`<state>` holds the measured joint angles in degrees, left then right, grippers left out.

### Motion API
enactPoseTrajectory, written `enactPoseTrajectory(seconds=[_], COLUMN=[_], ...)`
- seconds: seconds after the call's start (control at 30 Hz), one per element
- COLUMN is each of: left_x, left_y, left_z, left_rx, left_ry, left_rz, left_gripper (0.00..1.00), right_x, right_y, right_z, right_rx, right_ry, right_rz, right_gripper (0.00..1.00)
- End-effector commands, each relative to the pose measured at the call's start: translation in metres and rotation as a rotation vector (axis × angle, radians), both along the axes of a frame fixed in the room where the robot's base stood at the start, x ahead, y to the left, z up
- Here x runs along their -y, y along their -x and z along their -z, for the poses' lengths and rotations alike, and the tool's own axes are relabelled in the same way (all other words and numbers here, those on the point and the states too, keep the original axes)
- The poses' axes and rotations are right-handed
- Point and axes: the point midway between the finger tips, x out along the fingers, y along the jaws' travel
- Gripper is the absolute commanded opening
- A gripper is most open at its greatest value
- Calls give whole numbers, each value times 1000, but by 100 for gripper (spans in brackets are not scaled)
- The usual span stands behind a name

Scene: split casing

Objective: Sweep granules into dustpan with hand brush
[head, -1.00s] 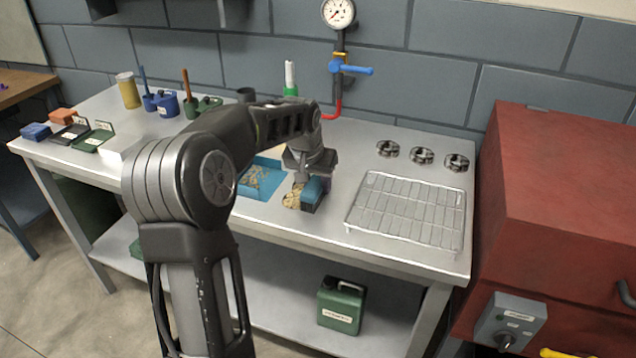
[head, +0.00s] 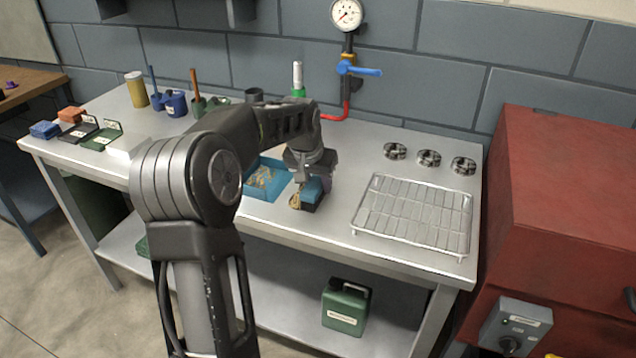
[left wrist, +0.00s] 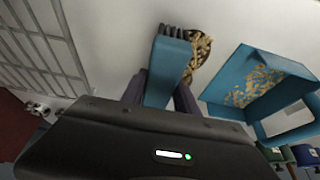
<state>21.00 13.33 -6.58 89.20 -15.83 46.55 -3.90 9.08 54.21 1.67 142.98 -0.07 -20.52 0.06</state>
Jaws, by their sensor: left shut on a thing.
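My left gripper (head: 312,176) is shut on the blue hand brush (head: 312,193), low over the steel bench. In the left wrist view the brush (left wrist: 168,75) points away from the gripper, its dark bristles at the far end. A pile of tan granules (left wrist: 201,50) lies right beside the bristles, on the dustpan side. The blue dustpan (head: 266,188) lies on the bench left of the brush; in the left wrist view the dustpan (left wrist: 228,77) holds scattered granules. The arm hides part of the dustpan in the head view. My right gripper is not in view.
A wire rack (head: 415,215) lies to the right, with several metal rings (head: 429,158) behind it. A green-and-white bottle (head: 298,80) stands near the wall by a red pipe. Small containers (head: 174,102) stand at the back left. A red cabinet (head: 565,220) bounds the right side.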

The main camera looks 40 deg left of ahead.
Motion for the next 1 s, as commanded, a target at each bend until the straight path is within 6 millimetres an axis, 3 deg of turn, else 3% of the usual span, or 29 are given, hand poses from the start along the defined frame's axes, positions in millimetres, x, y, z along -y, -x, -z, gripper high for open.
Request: enactPoseTrajectory(seconds=[1.0], left_x=[-23], left_y=[8], left_z=[1], left_rx=[-2], left_ry=[1], left_rz=[-2], left_gripper=[4], right_x=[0], right_y=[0], right_z=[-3], right_rx=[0], right_ry=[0], right_rz=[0], right_gripper=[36])
